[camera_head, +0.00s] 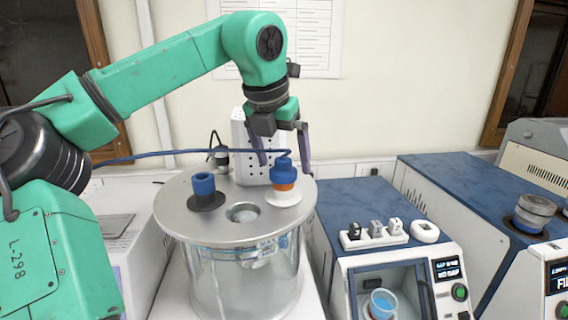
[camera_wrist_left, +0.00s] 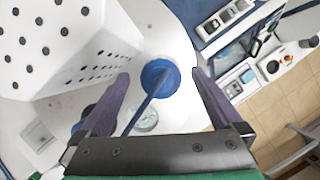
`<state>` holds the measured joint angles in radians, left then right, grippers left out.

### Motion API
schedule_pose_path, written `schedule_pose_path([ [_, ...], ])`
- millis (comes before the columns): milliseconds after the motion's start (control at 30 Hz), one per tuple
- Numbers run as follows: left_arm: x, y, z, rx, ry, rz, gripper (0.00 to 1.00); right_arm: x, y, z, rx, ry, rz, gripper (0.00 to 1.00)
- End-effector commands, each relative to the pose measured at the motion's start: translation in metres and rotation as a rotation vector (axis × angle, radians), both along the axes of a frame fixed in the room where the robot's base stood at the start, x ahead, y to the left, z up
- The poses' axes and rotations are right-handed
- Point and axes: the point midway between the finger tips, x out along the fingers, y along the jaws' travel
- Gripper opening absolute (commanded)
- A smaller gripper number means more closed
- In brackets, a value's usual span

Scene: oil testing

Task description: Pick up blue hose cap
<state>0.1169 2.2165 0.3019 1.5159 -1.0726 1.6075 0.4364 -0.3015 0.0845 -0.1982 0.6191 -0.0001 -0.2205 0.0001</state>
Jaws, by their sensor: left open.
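The blue hose cap (camera_head: 284,172) sits upright on an orange and white fitting at the right of the round metal lid. A thin blue hose runs from its top to the left. No contact with the cap can be made out. My right gripper is not in view.
The metal lid (camera_head: 190,222) covers a glass vessel (camera_head: 235,280) and has a round hole and another blue plug (camera_head: 204,184). A white perforated box (camera_head: 243,135) stands close behind the cap. Blue-topped machines (camera_head: 365,205) stand to the right.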

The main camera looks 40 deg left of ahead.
Motion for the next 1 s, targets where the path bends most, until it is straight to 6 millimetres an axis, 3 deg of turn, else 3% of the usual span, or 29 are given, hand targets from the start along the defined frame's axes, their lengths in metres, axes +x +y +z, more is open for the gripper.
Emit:
schedule_pose_path([
  [100, 0.004, 0.002, -0.010, -0.002, -0.001, 0.001, 1.00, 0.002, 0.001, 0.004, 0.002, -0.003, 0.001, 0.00],
  [267, 0.005, 0.002, -0.012, -0.001, -0.003, 0.002, 1.00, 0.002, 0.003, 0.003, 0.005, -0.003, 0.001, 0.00],
  [367, 0.005, 0.002, -0.012, -0.002, -0.002, 0.002, 0.69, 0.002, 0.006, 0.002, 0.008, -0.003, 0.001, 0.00],
  [500, 0.005, 0.002, -0.012, -0.002, -0.002, 0.002, 0.17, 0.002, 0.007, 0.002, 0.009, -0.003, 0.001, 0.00],
  [533, 0.005, 0.002, -0.012, -0.002, -0.002, 0.002, 0.16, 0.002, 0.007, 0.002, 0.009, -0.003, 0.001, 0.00],
  [567, 0.005, 0.002, -0.012, -0.002, -0.002, 0.002, 0.08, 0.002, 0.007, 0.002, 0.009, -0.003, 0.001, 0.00],
  [833, 0.005, 0.002, -0.007, 0.000, -0.002, 0.003, 0.07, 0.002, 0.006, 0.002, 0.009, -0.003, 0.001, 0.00],
  [1000, 0.005, 0.002, 0.019, 0.002, -0.004, 0.004, 0.07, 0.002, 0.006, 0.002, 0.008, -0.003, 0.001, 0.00],
])
